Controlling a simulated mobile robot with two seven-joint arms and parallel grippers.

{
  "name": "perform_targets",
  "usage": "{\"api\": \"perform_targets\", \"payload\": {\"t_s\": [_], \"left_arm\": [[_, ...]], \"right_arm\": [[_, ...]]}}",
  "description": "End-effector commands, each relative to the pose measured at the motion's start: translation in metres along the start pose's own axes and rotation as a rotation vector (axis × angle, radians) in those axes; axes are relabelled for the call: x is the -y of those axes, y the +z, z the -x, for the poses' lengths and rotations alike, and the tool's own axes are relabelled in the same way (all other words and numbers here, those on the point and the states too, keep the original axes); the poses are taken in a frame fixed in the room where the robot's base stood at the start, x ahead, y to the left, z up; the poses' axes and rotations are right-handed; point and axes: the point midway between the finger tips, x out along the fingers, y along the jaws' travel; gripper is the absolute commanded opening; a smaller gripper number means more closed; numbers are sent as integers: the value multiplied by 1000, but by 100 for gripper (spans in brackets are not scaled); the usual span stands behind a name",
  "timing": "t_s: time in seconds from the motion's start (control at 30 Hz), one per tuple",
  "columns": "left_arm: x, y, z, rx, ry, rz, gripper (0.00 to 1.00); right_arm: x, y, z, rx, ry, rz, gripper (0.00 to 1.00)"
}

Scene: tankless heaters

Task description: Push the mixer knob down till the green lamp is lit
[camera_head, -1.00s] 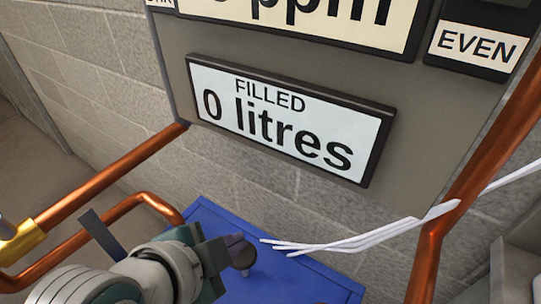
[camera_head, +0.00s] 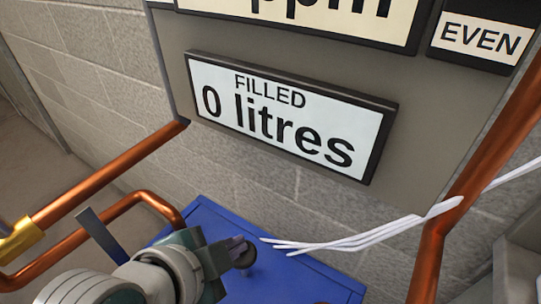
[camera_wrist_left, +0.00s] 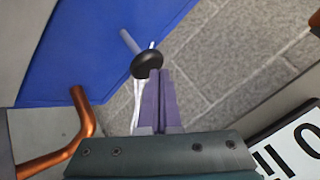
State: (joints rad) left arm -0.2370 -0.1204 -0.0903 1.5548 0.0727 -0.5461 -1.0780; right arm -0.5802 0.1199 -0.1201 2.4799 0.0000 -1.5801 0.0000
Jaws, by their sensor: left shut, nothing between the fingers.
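A dark round knob (camera_head: 243,257), which I take to be the mixer knob, stands on a stem over the blue surface. It also shows in the left wrist view (camera_wrist_left: 146,64), with a grey-blue stem behind it. My left gripper (camera_head: 236,243) is shut and empty. Its purple fingers (camera_wrist_left: 159,72) end right at the knob's edge; whether they touch it I cannot tell. No green lamp is in view. My right gripper is not in view.
A panel bears a sign reading "FILLED 0 litres" (camera_head: 285,115). Copper pipes run at the left (camera_head: 110,172) and right (camera_head: 440,215). White thin strands (camera_head: 370,236) cross near the knob. A blue box-like surface (camera_head: 300,280) lies below, before a grey block wall (camera_head: 90,60).

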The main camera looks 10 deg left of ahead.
Motion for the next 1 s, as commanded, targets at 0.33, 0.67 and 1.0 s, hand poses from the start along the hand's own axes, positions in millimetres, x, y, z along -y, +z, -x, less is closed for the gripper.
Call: {"api": "perform_targets", "payload": {"t_s": [0.33,0.67,1.0], "left_arm": [[-2,3,-3,1,1,-1,0],[-5,5,-6,1,1,0,0],[-7,7,-9,1,1,0,0]], "right_arm": [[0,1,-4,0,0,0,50],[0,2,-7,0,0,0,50],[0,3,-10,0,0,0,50]]}}
